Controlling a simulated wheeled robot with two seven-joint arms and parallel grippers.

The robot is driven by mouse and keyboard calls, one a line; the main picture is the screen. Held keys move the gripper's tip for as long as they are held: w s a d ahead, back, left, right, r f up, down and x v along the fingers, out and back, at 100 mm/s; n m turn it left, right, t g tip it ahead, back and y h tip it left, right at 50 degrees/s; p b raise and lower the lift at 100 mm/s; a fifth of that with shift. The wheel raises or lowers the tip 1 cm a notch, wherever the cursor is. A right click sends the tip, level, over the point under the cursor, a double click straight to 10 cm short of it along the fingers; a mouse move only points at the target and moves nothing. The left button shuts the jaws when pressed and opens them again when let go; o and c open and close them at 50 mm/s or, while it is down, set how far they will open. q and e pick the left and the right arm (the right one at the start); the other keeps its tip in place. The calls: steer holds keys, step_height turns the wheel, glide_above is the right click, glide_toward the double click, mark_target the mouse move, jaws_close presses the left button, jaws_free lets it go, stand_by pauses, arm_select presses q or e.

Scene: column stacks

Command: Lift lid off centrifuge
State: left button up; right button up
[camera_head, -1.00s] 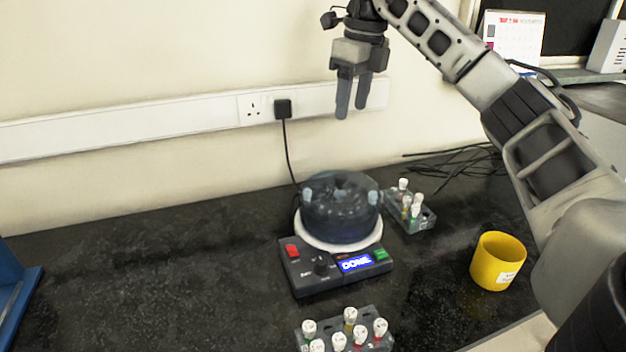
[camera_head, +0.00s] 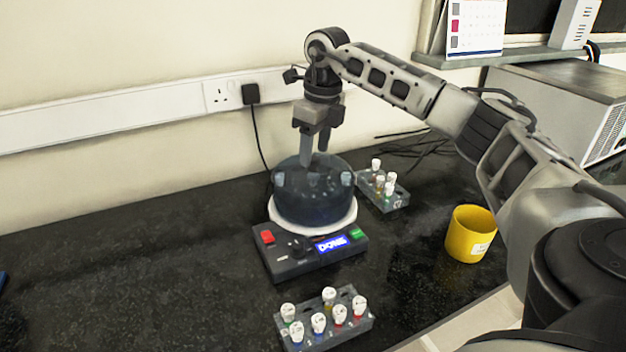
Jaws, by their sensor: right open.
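The centrifuge (camera_head: 312,254) stands on the black bench, with a white ring, a red button, a green button, a knob and a lit blue display on its front. Its dark, see-through lid (camera_head: 313,205) sits on top like a dome, with tubes faintly visible inside. My right gripper (camera_head: 314,155) points down at the top of the lid, its fingers apart. The fingertips are at the lid's top; whether they touch or straddle a knob there I cannot tell. My left gripper is out of view.
A rack with several capped tubes (camera_head: 325,325) stands in front of the centrifuge. A smaller tube rack (camera_head: 389,194) is behind it to the right. A yellow cup (camera_head: 470,236) stands further right. A plug (camera_head: 250,94) and cable hang on the wall.

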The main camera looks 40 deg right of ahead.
steer(key=shift+w+f, duration=0.15)
steer(key=shift+f, duration=0.8)
steer(key=shift+c, duration=0.3)
jaws_close()
